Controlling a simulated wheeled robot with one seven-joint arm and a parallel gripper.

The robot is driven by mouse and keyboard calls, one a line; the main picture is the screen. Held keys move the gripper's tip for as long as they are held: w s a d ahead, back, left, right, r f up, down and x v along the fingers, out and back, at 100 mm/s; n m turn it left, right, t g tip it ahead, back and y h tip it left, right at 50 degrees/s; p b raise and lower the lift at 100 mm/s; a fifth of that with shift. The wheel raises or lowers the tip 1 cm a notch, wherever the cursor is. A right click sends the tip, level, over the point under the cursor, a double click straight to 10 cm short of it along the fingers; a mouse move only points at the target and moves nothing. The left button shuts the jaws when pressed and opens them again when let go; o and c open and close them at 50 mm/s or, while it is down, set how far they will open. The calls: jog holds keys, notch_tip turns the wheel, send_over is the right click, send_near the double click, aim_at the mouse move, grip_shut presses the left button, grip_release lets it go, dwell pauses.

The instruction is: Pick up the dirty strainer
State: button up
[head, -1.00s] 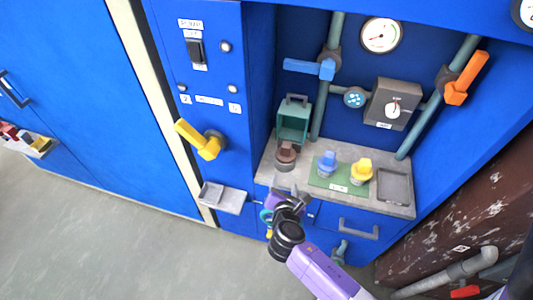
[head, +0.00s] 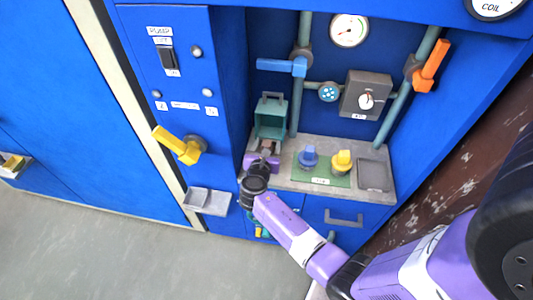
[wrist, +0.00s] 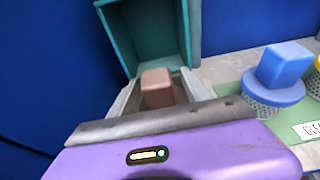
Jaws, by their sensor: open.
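The brown strainer, which I take for the dirty one, shows its block-shaped handle (wrist: 158,88) in the wrist view, just in front of the open teal housing (wrist: 192,30). In the head view only a bit of the brown strainer (head: 270,146) shows behind my gripper (head: 264,158). In the wrist view my gripper (wrist: 160,80) is open, with one grey finger on each side of the brown handle. I cannot tell whether the fingers touch it. The strainer's lower part is hidden by the gripper body.
To the right, a blue strainer (head: 308,157) and a yellow strainer (head: 341,160) stand on a green mat (head: 320,180) with a partly legible label. A grey tray (head: 374,175) lies further right on the ledge. A yellow lever (head: 180,147) sticks out at left, above a small grey shelf (head: 213,203).

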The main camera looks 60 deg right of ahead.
jog(key=shift+w+d+f, duration=0.2)
jog(key=shift+d, duration=0.45)
grip_shut()
jog(key=shift+r, duration=0.5)
notch_tip(320, 180, up, 6)
jog(key=shift+r+p, duration=0.15)
jog(key=shift+p, duration=0.6)
jog(key=s+a+b, duration=0.1)
jog(key=s+a, duration=0.2)
jog(key=a, duration=0.5)
jog(key=s+a+b, duration=0.1)
jog(key=s+a, duration=0.2)
jog(key=a, duration=0.6)
